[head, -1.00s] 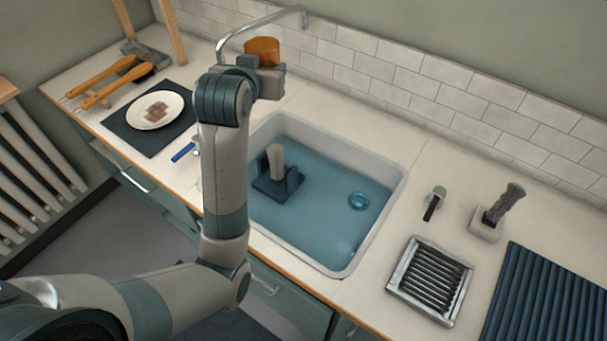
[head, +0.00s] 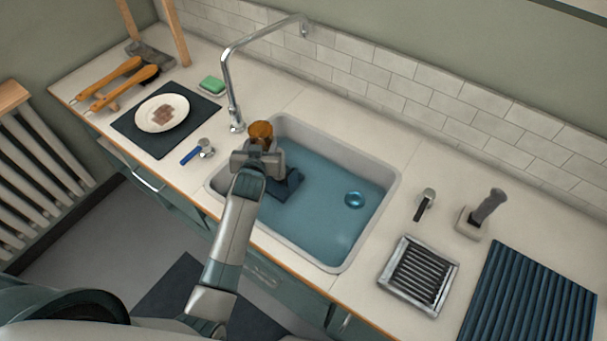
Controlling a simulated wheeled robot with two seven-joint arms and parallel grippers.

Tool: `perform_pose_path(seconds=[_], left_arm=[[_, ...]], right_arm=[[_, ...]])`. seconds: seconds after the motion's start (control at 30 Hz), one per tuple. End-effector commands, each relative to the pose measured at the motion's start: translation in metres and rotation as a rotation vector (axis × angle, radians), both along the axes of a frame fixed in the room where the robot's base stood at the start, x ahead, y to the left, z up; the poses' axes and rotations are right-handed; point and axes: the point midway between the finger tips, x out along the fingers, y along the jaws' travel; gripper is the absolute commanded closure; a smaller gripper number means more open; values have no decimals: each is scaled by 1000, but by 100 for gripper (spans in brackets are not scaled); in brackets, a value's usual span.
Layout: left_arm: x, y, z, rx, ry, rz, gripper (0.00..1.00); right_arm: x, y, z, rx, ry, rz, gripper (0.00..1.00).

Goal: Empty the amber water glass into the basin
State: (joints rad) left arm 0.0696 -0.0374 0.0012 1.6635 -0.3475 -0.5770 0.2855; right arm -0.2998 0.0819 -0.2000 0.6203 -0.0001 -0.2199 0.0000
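The amber water glass (head: 260,130) is held in my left gripper (head: 259,148), which is shut on it. The gripper and glass are over the left rear part of the basin (head: 352,252), a white sink with blue water in it. I cannot tell how far the glass is tilted or whether water is in it. The fingers are mostly hidden behind the wrist. My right gripper is not in view.
A dark blue object (head: 287,188) sits in the basin, partly hidden by my gripper. The faucet (head: 229,90) stands behind it. On the left are a plate (head: 163,112) and a green sponge (head: 211,85); on the right, a metal rack (head: 419,275) and ribbed mat (head: 530,295).

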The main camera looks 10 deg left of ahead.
Motion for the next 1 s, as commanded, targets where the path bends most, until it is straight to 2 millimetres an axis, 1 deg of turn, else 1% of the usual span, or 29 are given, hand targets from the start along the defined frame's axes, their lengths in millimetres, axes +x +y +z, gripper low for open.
perform_pose_path(seconds=[0.03, 0.1, 0.2, 0.33, 0.53, 0.83, 1.0], left_arm=[[-7, 0, -9, 0, 4, -6, 87], [-14, 0, -23, 2, 5, -13, 87], [-23, -1, -38, 0, 5, -22, 87], [-30, -1, -50, -1, 3, -30, 87], [-34, -2, -56, -1, 2, -34, 87], [-35, -2, -56, 2, 2, -36, 87], [-35, -6, -55, 39, 7, -39, 87]], right_arm=[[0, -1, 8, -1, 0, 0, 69], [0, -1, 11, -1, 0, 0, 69], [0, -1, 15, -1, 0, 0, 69], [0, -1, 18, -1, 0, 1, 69], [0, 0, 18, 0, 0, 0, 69], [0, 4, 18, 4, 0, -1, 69], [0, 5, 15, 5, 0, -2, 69]])
